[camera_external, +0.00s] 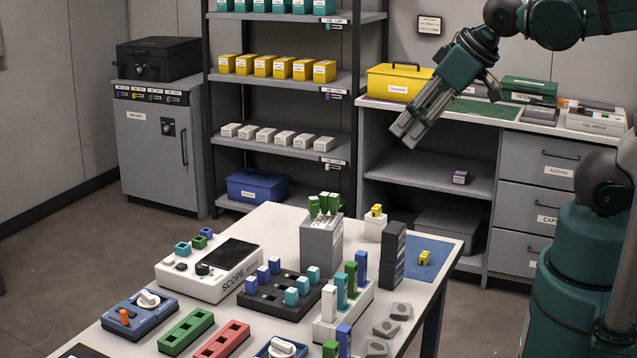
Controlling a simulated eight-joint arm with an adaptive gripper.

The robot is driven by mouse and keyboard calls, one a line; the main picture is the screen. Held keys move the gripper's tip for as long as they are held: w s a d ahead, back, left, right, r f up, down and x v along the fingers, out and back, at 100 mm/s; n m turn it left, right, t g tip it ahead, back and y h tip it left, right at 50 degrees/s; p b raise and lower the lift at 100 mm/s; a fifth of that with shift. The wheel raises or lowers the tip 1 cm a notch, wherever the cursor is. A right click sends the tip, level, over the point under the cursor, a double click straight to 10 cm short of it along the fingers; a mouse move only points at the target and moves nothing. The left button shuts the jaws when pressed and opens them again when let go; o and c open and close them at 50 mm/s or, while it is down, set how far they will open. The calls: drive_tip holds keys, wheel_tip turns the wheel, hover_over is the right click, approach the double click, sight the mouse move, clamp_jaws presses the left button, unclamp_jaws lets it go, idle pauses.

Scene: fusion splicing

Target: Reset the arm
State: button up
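My gripper (406,134) hangs in the air at the upper right of the external view, in front of the back counter and well above the white table. Its grey fingers point down and to the left. The fingers lie close together from this angle, and whether there is a gap between them is not clear. No object is seen in them. My teal arm (465,62) reaches in from the right edge, clear of the table and shelves.
The white table (240,218) holds a SCOPE unit (208,270), a dark tray (262,301), a grey block (321,243) with green pieces, and colored connectors. Behind stand a shelf rack (283,81) with boxes and a counter (470,121) with a yellow case (398,81). Air around the gripper looks free.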

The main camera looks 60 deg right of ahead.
drive_tip(key=shift+f+b, duration=0.7)
drive_tip(key=shift+f, duration=0.35)
idle(0.5)
